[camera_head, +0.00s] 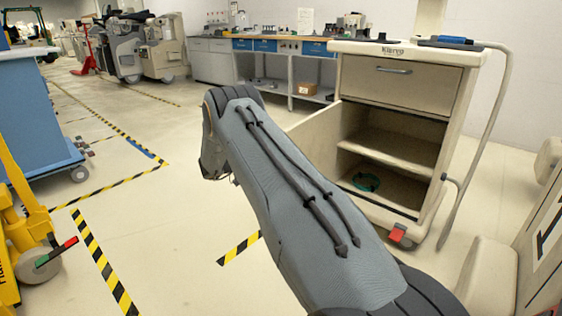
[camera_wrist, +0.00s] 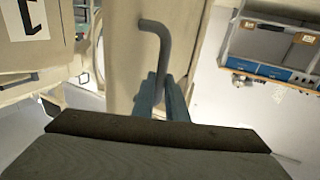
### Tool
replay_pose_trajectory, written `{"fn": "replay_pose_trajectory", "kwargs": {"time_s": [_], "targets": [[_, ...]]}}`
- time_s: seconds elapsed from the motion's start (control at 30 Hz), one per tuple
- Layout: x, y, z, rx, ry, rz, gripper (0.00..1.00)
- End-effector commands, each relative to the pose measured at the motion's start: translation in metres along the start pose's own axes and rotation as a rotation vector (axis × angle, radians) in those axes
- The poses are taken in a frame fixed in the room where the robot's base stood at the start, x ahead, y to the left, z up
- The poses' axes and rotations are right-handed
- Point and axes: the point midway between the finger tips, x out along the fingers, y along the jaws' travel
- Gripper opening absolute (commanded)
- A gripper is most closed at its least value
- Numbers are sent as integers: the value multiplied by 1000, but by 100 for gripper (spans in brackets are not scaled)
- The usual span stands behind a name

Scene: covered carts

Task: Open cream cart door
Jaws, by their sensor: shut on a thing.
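The cream cart (camera_head: 405,130) stands at the right in the head view, with a closed drawer above an open shelf compartment. Its cream door (camera_head: 314,140) is swung out to the left, and the shelves inside are in plain sight. My arm covers part of the door and its handle in the head view. In the wrist view the door's face (camera_wrist: 122,62) is seen close up, with a grey bent bar handle (camera_wrist: 163,38). My gripper (camera_wrist: 163,98) has its two blue-grey fingers shut on the lower end of the handle.
A green coiled item (camera_head: 366,182) lies inside the cart's lower compartment. A workbench with blue drawers (camera_head: 265,45) stands behind. A blue cart (camera_head: 40,115) and a yellow hand truck (camera_head: 20,240) stand at the left. The floor between is clear, with striped tape.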

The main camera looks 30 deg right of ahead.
Motion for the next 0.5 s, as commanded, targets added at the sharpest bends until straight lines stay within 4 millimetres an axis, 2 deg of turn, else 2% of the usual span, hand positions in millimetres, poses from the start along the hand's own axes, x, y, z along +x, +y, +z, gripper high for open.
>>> {"fn": "replay_pose_trajectory", "kwargs": {"time_s": [0.2, 0.5], "targets": [[1, -12, -3, 6, 3, 2, 0], [0, -14, -4, 5, 3, 2, 0]]}}
